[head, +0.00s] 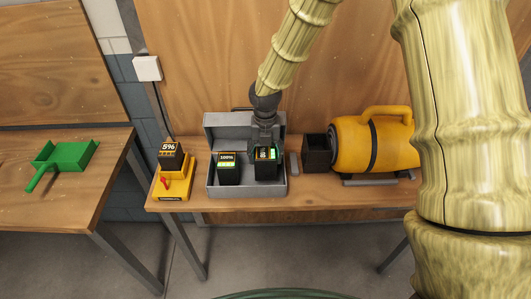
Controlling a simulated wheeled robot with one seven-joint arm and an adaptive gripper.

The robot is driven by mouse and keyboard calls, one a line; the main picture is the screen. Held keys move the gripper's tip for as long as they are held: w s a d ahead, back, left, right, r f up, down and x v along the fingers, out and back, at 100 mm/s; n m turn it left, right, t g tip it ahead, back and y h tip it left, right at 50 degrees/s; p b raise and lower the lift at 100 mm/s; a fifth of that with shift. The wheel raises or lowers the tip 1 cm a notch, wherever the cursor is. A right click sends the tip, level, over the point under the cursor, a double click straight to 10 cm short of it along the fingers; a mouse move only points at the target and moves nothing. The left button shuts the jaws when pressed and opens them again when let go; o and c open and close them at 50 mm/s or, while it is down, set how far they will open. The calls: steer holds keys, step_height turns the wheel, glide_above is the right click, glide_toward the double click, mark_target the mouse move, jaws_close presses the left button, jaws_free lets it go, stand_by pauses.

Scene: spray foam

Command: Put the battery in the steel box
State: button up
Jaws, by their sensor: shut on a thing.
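The steel box (246,191) stands open on the wooden workbench, its lid raised at the back. My gripper (265,147) reaches down from above into its right half. It is shut on a dark battery (266,170) with a lit green display, partly covered by the fingers. This battery is upright and within the box's outline; I cannot tell whether it touches the floor of the box. A second battery (229,173), with a display that seems to read 100%, stands in the left half. A third battery (171,160) sits on a yellow charger (172,188) left of the box.
A yellow cylindrical machine (353,145) with a handle and a dark block (316,153) stand right of the box. A green dustpan (70,156) lies on the separate left table (95,195).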

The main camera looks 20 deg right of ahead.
steer(key=shift+f, duration=0.45)
steer(key=o, duration=1.3)
steer(key=shift+s+f, duration=0.1)
step_height(320, 180, up, 13)
steer(key=b, duration=0.2)
steer(key=shift+r+b, duration=0.2)
steer(key=shift+b, duration=0.2)
